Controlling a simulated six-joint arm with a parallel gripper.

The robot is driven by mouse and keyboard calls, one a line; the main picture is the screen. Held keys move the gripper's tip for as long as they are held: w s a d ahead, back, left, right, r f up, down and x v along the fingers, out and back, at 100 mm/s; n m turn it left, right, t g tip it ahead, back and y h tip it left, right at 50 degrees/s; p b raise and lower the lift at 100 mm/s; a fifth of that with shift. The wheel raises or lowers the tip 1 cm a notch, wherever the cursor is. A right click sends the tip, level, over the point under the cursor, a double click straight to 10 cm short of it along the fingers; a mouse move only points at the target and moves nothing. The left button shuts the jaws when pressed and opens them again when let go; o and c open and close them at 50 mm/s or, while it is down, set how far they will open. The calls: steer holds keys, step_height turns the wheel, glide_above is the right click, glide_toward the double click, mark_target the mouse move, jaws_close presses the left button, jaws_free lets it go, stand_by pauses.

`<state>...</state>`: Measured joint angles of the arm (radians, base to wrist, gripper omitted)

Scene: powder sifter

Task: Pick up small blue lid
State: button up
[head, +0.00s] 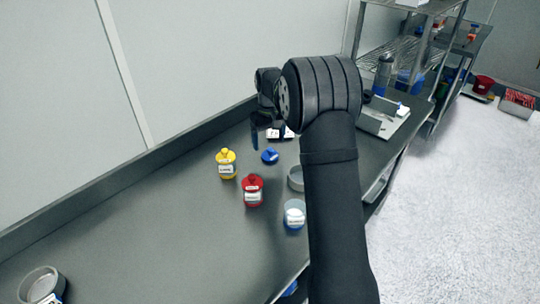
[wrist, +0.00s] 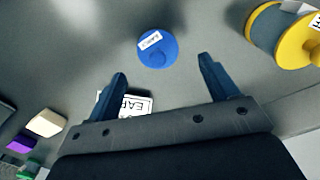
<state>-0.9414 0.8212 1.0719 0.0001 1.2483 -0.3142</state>
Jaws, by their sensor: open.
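The small blue lid (wrist: 158,48) lies on the grey table, with a white label and a round knob on top. In the wrist view it is beyond my gripper's fingertips, roughly between their lines. In the head view the blue lid (head: 270,156) lies behind the red-lidded jar, to the right of the yellow-lidded jar. My gripper (wrist: 161,68) is open and empty, its two blue fingers spread apart. In the head view my gripper (head: 262,138) is above the table just behind the lid, partly hidden by my arm.
A yellow-lidded jar (head: 226,164), a red-lidded jar (head: 252,190) and an open blue jar with white contents (head: 294,215) stand nearby. A grey round dish (head: 296,178) is partly behind my arm. A labelled card (wrist: 130,104) lies below the left finger. The table's left front is mostly clear.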

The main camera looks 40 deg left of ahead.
mark_target(270, 148)
steer(key=shift+w+f, duration=0.2)
steer(key=shift+f, duration=2.45)
steer(key=c, duration=1.1)
